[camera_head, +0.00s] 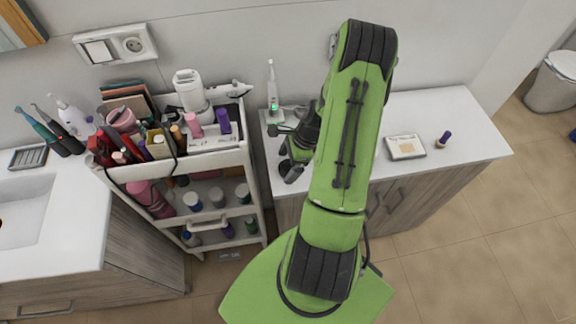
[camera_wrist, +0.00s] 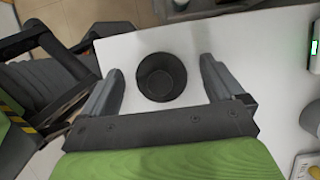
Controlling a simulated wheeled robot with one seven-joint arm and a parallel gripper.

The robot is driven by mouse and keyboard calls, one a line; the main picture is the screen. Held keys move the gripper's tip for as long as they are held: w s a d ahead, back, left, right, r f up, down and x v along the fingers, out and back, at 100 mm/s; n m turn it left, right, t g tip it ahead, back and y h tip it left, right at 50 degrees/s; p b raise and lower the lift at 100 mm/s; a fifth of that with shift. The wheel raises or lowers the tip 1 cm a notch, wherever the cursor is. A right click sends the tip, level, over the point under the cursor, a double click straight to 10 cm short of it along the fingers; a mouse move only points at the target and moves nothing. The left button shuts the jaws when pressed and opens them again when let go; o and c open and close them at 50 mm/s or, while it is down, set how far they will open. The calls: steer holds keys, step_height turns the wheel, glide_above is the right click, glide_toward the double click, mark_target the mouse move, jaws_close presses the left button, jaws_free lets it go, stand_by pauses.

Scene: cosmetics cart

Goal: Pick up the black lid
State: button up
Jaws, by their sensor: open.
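The black lid (camera_wrist: 161,77) is a dark, round, hollow cup shape on the white counter (camera_wrist: 265,40), in the middle of the wrist view. My gripper (camera_wrist: 161,66) is open, with one finger to the left of the lid and one to the right. A gap shows on both sides, and nothing is held. In the head view, my gripper (camera_head: 282,152) is over the left end of the right-hand counter. I cannot make out the lid clearly there, because my gripper and arm cover that area.
An electric toothbrush (camera_head: 272,88) stands on the counter just behind my gripper. A cosmetics cart (camera_head: 245,158) full of bottles is close on the left. A small flat box (camera_head: 405,147) and a purple-topped item (camera_head: 445,139) lie to the right, with bare counter around them.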

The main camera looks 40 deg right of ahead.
steer(key=shift+r, duration=0.1)
steer(key=c, duration=1.1)
steer(key=shift+o, duration=0.2)
